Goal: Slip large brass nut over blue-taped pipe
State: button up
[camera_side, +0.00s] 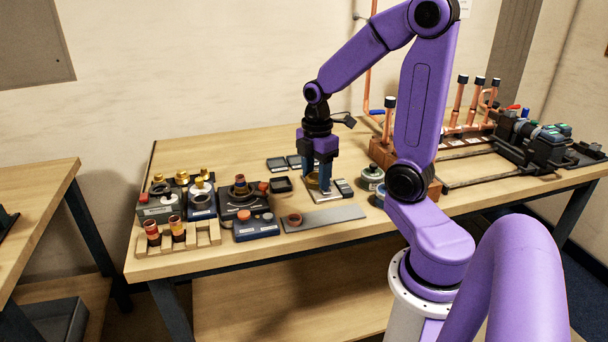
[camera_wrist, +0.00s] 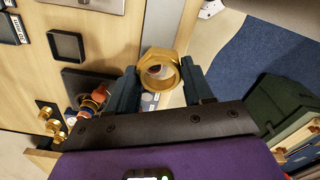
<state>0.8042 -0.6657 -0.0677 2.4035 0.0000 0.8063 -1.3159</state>
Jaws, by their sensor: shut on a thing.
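The large brass nut (camera_wrist: 176,62) is a gold hexagonal ring with an open bore, held between the two dark blue fingers of my gripper (camera_wrist: 161,76) in the wrist view. In the side view, my gripper (camera_side: 318,182) points down low over the table, shut on the nut (camera_side: 313,182), which is partly covered by the fingers. I cannot tell whether the nut touches the plate beneath it. No blue-taped pipe shows clearly in the wrist view.
Upright copper pipes with dark caps (camera_side: 463,80) stand at the back right. Dark trays and boxes with brass fittings (camera_side: 202,186) and a wooden rack (camera_side: 205,234) stand at the left. A grey strip (camera_side: 338,217) lies in front. Bare table shows at back left.

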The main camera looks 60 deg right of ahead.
jog(key=s+a+r, duration=0.2)
jog(key=s, duration=0.1)
send_near(240, 176)
jog(key=shift+a+f, duration=0.1)
jog(key=shift+f, duration=2.8)
jog(key=shift+f, duration=1.05)
jog(key=o, duration=1.5)
